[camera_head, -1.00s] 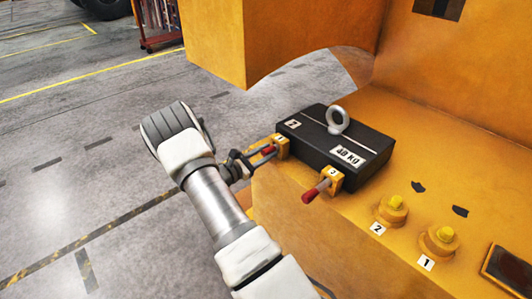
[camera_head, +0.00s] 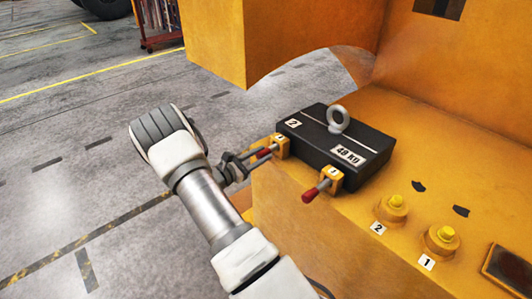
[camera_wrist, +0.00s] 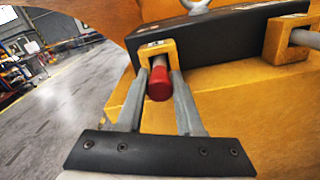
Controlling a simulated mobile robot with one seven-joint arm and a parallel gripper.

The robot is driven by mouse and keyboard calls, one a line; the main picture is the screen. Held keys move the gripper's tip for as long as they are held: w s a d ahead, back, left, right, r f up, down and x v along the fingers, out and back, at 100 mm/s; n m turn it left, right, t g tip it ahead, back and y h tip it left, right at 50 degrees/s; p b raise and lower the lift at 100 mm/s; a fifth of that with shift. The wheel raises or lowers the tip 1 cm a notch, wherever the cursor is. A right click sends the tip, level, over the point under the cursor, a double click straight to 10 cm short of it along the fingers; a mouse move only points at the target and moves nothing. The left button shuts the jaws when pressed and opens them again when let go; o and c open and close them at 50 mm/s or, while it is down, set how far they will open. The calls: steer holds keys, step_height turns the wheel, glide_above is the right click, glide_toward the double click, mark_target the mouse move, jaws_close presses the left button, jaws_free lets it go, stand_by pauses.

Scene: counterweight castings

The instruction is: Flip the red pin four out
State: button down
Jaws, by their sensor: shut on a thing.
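The red-tipped pin (camera_head: 263,153) sits in a yellow bracket (camera_head: 281,146) at the left front corner of the black casting. The bracket's label is too small to read surely. My gripper (camera_wrist: 160,76) is shut on this pin, with one finger on each side of its red end in the wrist view (camera_wrist: 159,86). In the head view my gripper (camera_head: 240,165) is just left of the bracket. A short grey length of pin shows between the red end and the bracket. The pin lies level with the bracket, pointing outward.
A second red-tipped pin (camera_head: 309,195) sticks out of a bracket to the right. The black casting (camera_head: 320,150), marked 48 KG, has a lifting eye (camera_head: 338,120) on top. Two yellow buttons (camera_head: 394,203) stand right on the orange machine. The floor at left is open.

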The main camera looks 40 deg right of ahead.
steer(key=shift+a, duration=1.25)
steer(key=c, duration=0.5)
jaws_free()
steer(key=shift+a, duration=0.1)
steer(key=shift+c, duration=0.2)
steer(key=shift+s, duration=0.1)
steer(key=s+a+b, duration=0.1)
steer(key=a, duration=1.6)
steer(key=shift+s+a+b, duration=0.15)
steer(key=shift+a+b, duration=0.05)
steer(key=shift+b, duration=0.15)
